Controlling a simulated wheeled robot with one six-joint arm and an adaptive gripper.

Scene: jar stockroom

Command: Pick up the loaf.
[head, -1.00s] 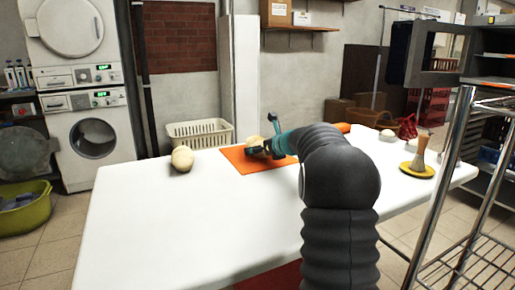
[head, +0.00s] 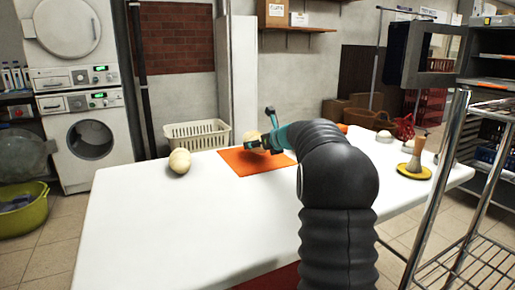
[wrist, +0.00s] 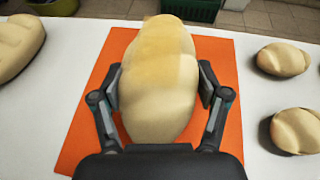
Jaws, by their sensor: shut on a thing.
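A long tan loaf (wrist: 157,100) is between the two fingers of my gripper (wrist: 159,84) in the wrist view, with a finger pressed to each side. Behind it is an orange mat (wrist: 222,135) on the white table. In the head view the same loaf (head: 251,137) shows partly behind my gripper (head: 260,131). It appears a little above the orange mat (head: 262,164), with a dark shadow under it. Its underside is hidden. Another loaf (head: 180,161) lies on the table left of the mat, and it also shows in the wrist view (wrist: 18,42).
The white table (head: 170,230) is bare at its front left. A pale basket (head: 198,134) stands behind the table's far edge. Two rolls (wrist: 282,59) lie right of the mat. A yellow saucer (head: 413,173) holding an upright object is at the right. A metal rack (head: 445,180) stands nearby.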

